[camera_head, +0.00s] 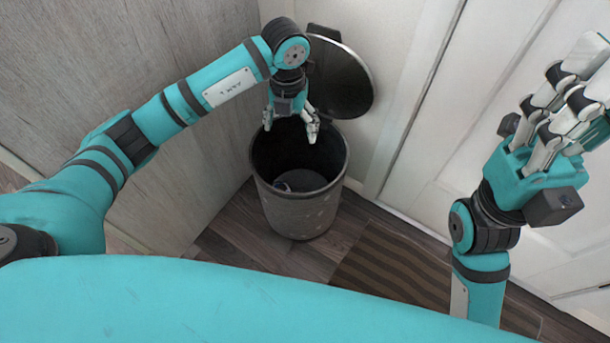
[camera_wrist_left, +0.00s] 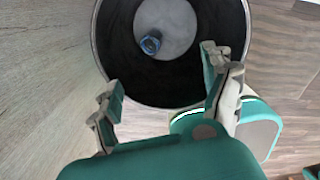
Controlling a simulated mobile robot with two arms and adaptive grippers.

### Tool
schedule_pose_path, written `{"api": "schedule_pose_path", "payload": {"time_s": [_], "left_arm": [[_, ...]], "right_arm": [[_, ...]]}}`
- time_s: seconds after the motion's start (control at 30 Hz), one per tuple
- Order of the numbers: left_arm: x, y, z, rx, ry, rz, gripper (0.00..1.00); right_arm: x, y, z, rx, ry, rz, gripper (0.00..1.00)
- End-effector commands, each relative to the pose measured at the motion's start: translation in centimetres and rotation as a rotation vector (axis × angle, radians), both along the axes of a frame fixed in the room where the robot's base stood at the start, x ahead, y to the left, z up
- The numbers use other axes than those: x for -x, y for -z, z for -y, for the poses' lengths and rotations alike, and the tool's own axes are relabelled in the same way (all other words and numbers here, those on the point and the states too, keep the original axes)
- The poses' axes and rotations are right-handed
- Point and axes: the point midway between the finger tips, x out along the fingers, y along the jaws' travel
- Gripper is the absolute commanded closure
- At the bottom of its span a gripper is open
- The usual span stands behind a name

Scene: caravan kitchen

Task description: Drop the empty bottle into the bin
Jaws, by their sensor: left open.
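The dark, round bin (camera_head: 302,207) stands on the floor by the corner with its lid (camera_head: 341,77) raised. An object with a blue rim (camera_wrist_left: 150,43), seemingly the bottle, is at the bottom of the bin; it also shows faintly in the head view (camera_head: 282,186). Its full shape and pose are hard to tell. My left gripper (camera_head: 291,127) is over the bin's mouth, pointing down, with its fingers apart and nothing between them. In the left wrist view its fingers frame the bin's opening. My right gripper (camera_head: 572,92) is raised at the right, away from the bin, fingers pointing up; no held object shows.
A wood-panel wall (camera_head: 150,80) stands left of the bin. A white door (camera_head: 450,120) is to the right. A striped brown mat (camera_head: 395,262) lies on the wooden floor right of the bin. The open lid stands close behind my left gripper.

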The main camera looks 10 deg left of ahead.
Motion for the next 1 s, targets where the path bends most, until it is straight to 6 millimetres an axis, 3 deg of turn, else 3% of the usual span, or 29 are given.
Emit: {"api": "schedule_pose_path", "payload": {"time_s": [0.1, 0.33, 0.87, 1.0], "left_arm": [[-0.1, -2.6, 0.0, 0.0, -0.001, 0.004, 0.18], [0.0, -5.4, 0.0, 0.0, -0.002, 0.001, 0.18], [0.0, -5.8, 0.0, 0.0, -0.001, -0.001, 0.18], [1.1, -5.3, 1.4, 0.05, 0.039, -0.029, 0.18]], "right_arm": [[0.0, 0.0, 0.0, 0.0, 0.0, 0.0, 0.72], [0.0, 0.0, 0.0, 0.0, 0.0, 0.0, 0.72], [0.0, 0.0, 0.0, 0.0, 0.0, 0.0, 0.72], [0.0, 0.0, 0.0, 0.0, 0.0, -0.003, 0.72]]}}
